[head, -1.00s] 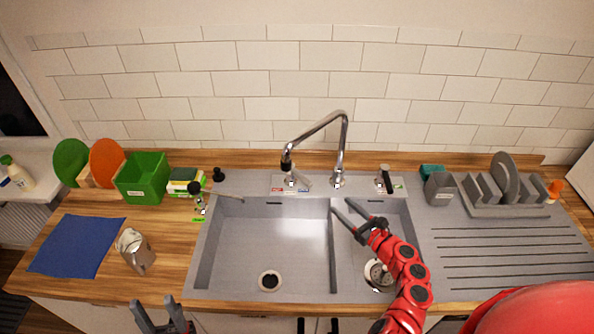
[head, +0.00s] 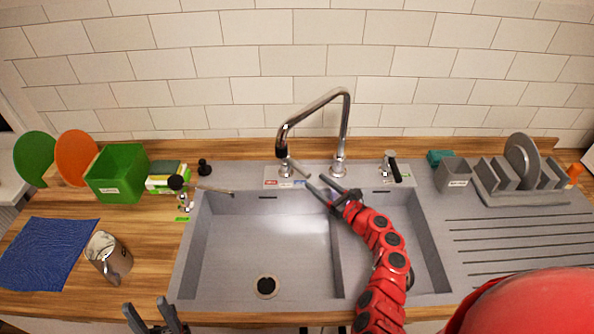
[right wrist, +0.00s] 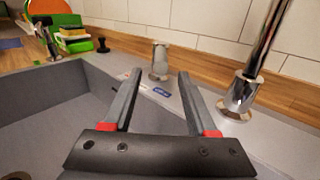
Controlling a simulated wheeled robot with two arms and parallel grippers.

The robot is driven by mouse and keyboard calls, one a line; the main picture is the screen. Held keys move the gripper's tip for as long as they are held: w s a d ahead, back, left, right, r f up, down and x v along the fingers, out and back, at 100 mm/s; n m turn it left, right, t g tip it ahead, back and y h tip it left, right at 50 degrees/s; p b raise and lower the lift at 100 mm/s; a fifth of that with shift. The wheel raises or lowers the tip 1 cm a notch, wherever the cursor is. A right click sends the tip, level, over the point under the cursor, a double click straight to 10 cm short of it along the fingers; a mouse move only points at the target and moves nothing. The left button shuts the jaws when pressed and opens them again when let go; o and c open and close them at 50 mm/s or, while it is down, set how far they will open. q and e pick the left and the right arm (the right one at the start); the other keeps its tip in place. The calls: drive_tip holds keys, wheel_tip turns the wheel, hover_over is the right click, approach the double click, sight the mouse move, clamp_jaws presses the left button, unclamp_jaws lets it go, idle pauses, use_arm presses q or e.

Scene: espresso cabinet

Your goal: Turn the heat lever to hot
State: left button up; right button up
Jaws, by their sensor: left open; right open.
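The heat lever (head: 286,170) is a small metal tap at the back rim of the sink, with a red label at its left and a blue one at its right. It also shows in the right wrist view (right wrist: 160,60), framed between my fingertips and a little beyond them. My right gripper (head: 315,182) is open and empty, just right of and in front of the lever in the head view; I see no contact. Its fingers also show in the right wrist view (right wrist: 160,76). My left gripper (head: 145,306) is open and empty at the front edge of the counter.
The tall faucet (head: 339,165) stands right of the lever, close to my right gripper. A black-handled lever (head: 394,170) is further right. A drying rack (head: 525,195) fills the right side. A green bin (head: 118,174), a metal can (head: 108,257) and blue cloth (head: 42,255) are left.

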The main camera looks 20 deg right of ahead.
sight(297, 167)
drive_tip(key=b+x, duration=0.5)
drive_tip(key=x, duration=0.5)
drive_tip(key=shift+f, duration=0.2)
drive_tip(key=shift+w+a, duration=0.1)
drive_tip(key=shift+w, duration=0.3)
drive_tip(key=shift+s+r, duration=0.1)
clamp_jaws()
idle(0.5)
